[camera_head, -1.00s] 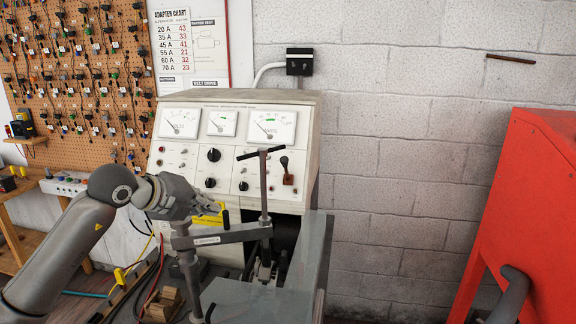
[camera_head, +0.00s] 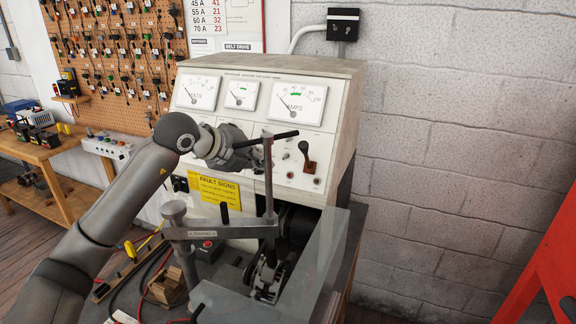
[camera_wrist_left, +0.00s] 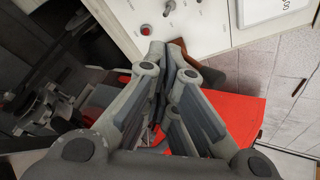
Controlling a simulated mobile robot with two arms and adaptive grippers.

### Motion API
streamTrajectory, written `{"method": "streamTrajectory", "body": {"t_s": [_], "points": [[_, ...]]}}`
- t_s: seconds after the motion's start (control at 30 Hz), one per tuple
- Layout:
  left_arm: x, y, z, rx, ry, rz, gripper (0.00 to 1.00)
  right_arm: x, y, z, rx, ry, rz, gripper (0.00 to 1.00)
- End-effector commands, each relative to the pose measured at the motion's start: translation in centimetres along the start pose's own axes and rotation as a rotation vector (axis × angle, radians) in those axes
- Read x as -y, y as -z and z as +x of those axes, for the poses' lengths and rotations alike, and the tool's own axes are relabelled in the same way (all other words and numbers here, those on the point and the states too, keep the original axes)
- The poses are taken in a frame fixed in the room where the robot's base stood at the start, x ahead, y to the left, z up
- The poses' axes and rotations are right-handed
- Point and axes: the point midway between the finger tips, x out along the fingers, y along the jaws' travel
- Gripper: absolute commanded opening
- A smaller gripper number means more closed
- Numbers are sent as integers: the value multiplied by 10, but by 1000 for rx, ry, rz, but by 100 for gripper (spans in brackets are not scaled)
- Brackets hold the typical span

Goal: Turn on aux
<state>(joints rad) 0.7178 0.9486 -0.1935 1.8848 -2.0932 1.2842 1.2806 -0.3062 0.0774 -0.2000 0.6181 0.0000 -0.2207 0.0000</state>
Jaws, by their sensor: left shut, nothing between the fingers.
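The grey test bench (camera_head: 335,85) has a white control panel with several dials, small switches and a dark lever on a brown plate (camera_head: 309,165). Small labels are too blurred to read, so I cannot tell which control is aux. My left gripper (camera_head: 256,155) is shut and empty in front of the panel's lower part, hiding some controls, left of the lever. In the left wrist view its closed fingers (camera_wrist_left: 165,62) point at the panel, near a small toggle switch (camera_wrist_left: 169,8) and a red button or lamp (camera_wrist_left: 145,30). Contact cannot be told. My right gripper is out of view.
A metal clamp post with a dark crossbar handle (camera_head: 268,180) stands in front of the panel, close to my left gripper. A yellow fault signs label (camera_head: 213,190) is below it. Cables and a wooden block (camera_head: 168,287) lie below.

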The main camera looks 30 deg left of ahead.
Motion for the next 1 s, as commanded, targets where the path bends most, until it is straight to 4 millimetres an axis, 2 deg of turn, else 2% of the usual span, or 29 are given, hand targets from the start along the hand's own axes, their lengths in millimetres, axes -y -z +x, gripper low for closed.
{"method": "streamTrajectory", "body": {"t_s": [0.17, 0.27, 0.47, 0.7, 1.0], "points": [[1, 0, 5, -2, -1, -1, 0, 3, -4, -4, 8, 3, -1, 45], [2, 0, 16, -5, 0, -4, 0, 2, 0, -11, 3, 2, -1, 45], [4, 0, 53, -5, -2, -3, 0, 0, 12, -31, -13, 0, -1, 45], [2, 0, 87, -3, 0, -3, 0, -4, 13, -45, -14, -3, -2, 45], [0, 0, 101, -1, 0, 0, 0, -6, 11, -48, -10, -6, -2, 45]]}}
